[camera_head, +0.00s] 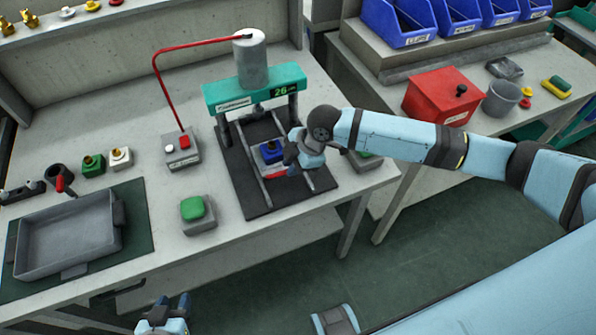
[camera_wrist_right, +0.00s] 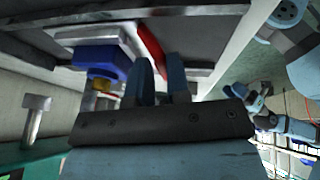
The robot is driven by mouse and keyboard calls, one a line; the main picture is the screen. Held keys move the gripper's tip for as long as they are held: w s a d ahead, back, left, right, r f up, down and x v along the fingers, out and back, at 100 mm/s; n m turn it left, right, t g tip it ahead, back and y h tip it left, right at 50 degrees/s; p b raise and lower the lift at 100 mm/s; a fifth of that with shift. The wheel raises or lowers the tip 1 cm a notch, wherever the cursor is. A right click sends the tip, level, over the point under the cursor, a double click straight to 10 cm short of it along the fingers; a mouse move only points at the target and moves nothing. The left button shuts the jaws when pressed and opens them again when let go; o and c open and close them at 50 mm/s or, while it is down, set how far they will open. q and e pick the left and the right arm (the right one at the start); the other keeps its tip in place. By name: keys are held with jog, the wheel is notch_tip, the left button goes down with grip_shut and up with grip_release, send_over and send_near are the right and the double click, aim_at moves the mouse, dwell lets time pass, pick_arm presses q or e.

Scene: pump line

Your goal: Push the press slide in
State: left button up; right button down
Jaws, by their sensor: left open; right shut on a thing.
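The press (camera_head: 254,88) has a teal crossbar, a grey cylinder on top and a display reading 26. Below it, the press slide (camera_head: 276,172) sits out in front on rails, with a blue part (camera_head: 268,147) on it and a red bar at its front. My right gripper (camera_head: 292,164) is at the slide's front, shut on the red bar (camera_wrist_right: 151,42), which runs between its fingers in the right wrist view. The fingers partly hide the bar. The blue part also shows there (camera_wrist_right: 98,60). My left gripper (camera_head: 166,308) is open and empty at the bottom edge, away from the press.
A green button box (camera_head: 197,213) and a grey box with a red hose (camera_head: 180,148) stand left of the press. A grey tray (camera_head: 70,240) lies on a green mat at the left. A red box (camera_head: 443,97) stands on the other bench.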

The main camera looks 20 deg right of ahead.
aim_at(276, 140)
jog(key=w, duration=0.9)
jog(key=shift+a+f+b, duration=0.15)
jog(key=shift+b, duration=0.25)
jog(key=shift+w, duration=0.5)
jog(key=c, duration=1.2)
grip_release()
jog(key=shift+o, duration=0.2)
jog(key=shift+r, duration=0.2)
jog(key=v, duration=1.3)
jog(key=shift+r, duration=0.3)
